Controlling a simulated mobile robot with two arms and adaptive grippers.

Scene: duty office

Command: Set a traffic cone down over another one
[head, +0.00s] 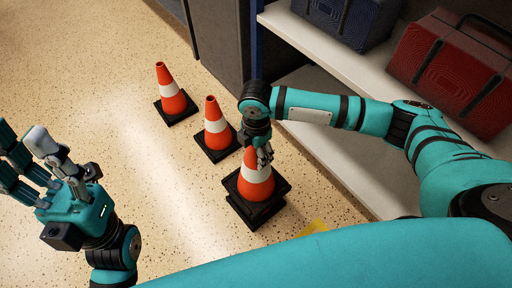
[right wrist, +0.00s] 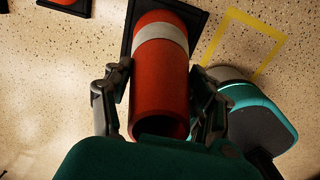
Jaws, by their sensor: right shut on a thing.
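My right gripper (head: 264,150) is shut on the top of an orange traffic cone (head: 257,182) with a white band and a black square base. In the right wrist view its fingers (right wrist: 158,98) clasp both sides of this held cone (right wrist: 160,95). A second black base (head: 258,213) shows just under the held cone's base, slightly turned to it. The body of that lower cone is hidden inside the upper one. I cannot tell whether the two bases touch. My left gripper (head: 38,160) is open and empty, above the floor at the left.
Two more cones stand upright on the speckled floor, a middle one (head: 216,130) and a farther one (head: 170,95). A pale shelf (head: 330,55) at the right bears a blue case (head: 350,18) and a red case (head: 450,70). A yellow floor marking (right wrist: 262,30) lies nearby. The left floor is clear.

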